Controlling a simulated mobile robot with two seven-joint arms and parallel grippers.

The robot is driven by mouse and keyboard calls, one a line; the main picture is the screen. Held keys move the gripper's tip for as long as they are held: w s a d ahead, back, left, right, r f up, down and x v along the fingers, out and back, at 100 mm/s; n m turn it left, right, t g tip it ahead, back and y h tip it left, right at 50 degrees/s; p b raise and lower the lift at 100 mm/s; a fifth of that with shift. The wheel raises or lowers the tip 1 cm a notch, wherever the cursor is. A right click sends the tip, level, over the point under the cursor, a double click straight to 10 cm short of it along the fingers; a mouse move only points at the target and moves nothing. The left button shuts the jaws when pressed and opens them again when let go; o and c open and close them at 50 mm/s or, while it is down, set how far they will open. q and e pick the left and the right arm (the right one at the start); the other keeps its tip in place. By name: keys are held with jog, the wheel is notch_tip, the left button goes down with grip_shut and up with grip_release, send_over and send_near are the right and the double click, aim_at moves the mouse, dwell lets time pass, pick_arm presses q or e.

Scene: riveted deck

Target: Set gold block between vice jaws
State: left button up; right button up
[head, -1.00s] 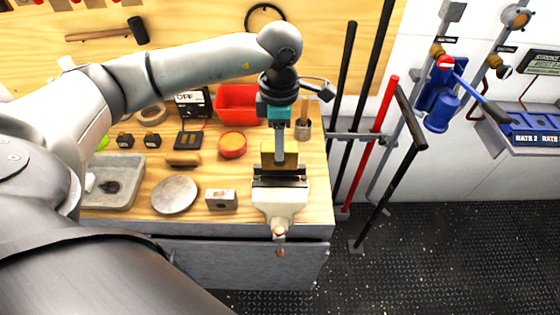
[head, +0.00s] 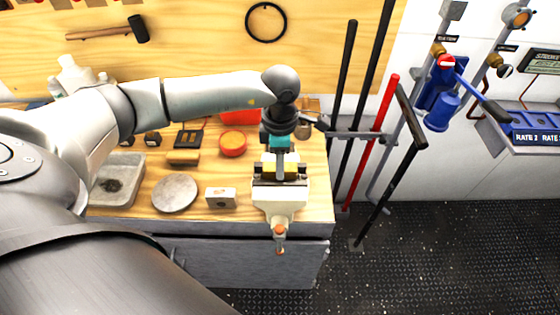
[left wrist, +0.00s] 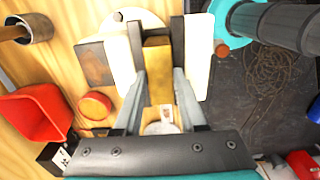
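The cream vice (head: 280,207) stands at the front right of the bench. Its dark jaws are apart; they also show in the left wrist view, where the vice's pale body (left wrist: 198,58) shows beside them. The gold block (left wrist: 157,58) sits low between the jaws in the left wrist view, lined up with the gap. Whether it touches both jaws I cannot tell. My left gripper (left wrist: 160,76) points down over the vice, its two grey fingers against the block's sides. In the head view the gripper hides most of the block. My right gripper is not in view.
Left of the vice are a pale holed block (head: 221,198), a round grey disc (head: 175,194) and a red-orange round tin (head: 232,144). A red bin (left wrist: 32,113) stands behind. Tall bars, one red (head: 370,140), stand right of the bench.

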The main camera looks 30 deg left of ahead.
pick_arm(q)
jog(key=o, duration=0.4)
notch_tip(320, 180, up, 12)
jog(key=shift+r+b, duration=0.2)
jog(key=shift+b, duration=0.2)
dwell(0.3)
